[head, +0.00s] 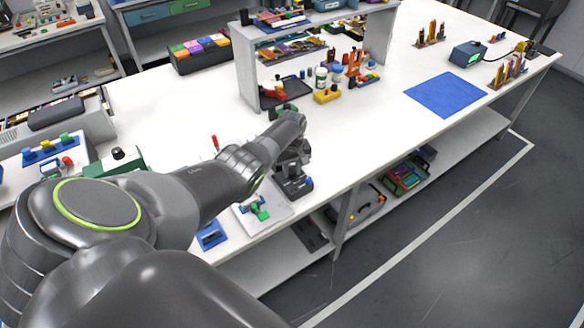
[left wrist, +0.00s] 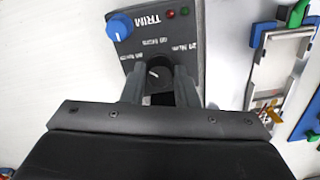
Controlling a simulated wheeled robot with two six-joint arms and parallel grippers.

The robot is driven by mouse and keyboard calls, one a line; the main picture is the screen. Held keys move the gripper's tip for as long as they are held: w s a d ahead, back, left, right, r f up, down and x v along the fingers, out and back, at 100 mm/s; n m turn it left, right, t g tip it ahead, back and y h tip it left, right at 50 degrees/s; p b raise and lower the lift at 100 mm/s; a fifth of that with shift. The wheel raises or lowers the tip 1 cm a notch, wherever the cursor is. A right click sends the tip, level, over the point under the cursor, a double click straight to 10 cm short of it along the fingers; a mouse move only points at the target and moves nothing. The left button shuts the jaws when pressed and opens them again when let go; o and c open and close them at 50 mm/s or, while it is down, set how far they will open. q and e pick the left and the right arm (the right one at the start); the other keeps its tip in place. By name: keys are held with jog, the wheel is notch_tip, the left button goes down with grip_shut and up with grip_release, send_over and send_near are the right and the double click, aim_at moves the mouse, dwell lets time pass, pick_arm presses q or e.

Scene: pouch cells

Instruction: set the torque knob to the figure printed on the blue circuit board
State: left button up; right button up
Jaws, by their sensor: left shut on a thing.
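In the left wrist view a grey control panel (left wrist: 192,30) carries a blue knob (left wrist: 119,27) beside the upside-down word TRIM, and a black knob (left wrist: 158,75) with a white pointer mark. My left gripper (left wrist: 160,82) has its two fingers on either side of the black knob and is shut on it. Small printing around that knob is upside down and hard to read. In the head view my left gripper (head: 294,183) is low over the bench near its front edge. A small blue piece (head: 211,236) lies nearby; I cannot tell if it is the circuit board, and no figure is readable.
A white fixture (left wrist: 251,95) with green and blue parts stands right of the panel in the left wrist view. In the head view a shelf unit (head: 245,66) stands behind the gripper, and a blue mat (head: 445,94) lies farther right. The bench between is mostly clear.

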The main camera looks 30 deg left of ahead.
aim_at(292, 171)
pick_arm(q)
jog(key=shift+n, duration=0.3)
jog(key=o, duration=1)
notch_tip(292, 171, up, 6)
jog(key=shift+r+p, duration=0.1)
jog(key=shift+p, duration=0.85)
notch_tip(292, 171, up, 11)
jog(key=b, duration=0.1)
jog(key=shift+r, duration=0.15)
